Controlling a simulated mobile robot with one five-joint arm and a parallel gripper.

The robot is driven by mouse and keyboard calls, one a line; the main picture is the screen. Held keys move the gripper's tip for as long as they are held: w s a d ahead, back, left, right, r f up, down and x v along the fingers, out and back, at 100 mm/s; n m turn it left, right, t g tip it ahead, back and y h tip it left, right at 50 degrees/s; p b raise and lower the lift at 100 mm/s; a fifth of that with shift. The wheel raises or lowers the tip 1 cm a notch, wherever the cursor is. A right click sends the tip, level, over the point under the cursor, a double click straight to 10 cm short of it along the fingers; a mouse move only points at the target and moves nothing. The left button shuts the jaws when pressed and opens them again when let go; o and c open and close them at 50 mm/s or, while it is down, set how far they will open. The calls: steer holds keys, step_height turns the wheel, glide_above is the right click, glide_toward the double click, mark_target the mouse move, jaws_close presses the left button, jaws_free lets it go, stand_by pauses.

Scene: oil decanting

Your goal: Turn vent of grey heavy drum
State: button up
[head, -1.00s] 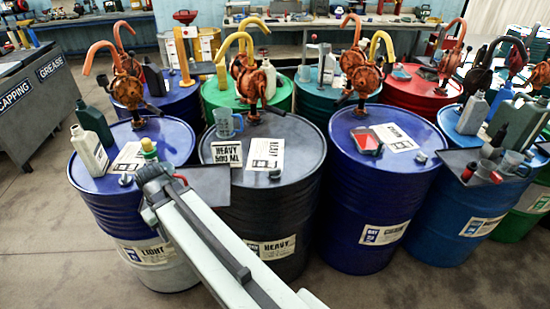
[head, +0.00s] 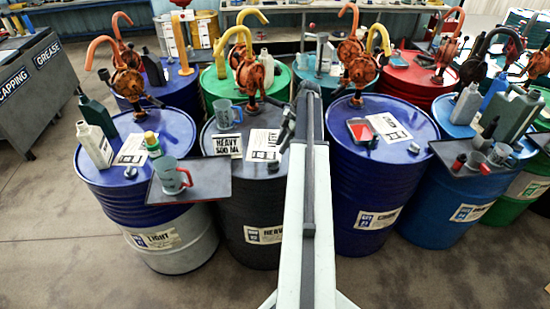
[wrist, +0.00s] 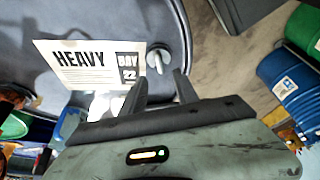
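The grey heavy drum (head: 249,226) stands in the front row, second from left, with a HEAVY card (head: 264,144) on its lid; that card also shows in the wrist view (wrist: 90,64).
A dark tray (head: 215,188) with a mug (head: 170,177) sticks out at the front left. A jug (head: 226,115), a HEAVY 500 ML card (head: 227,145) and an orange pump (head: 248,75) are on the heavy drum. The blue drum (head: 375,190) stands close on the right.

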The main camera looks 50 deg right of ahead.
mark_target(273, 161)
steer(key=b+x, duration=0.7)
steer(key=x, duration=0.1)
steer(key=shift+f, duration=0.1)
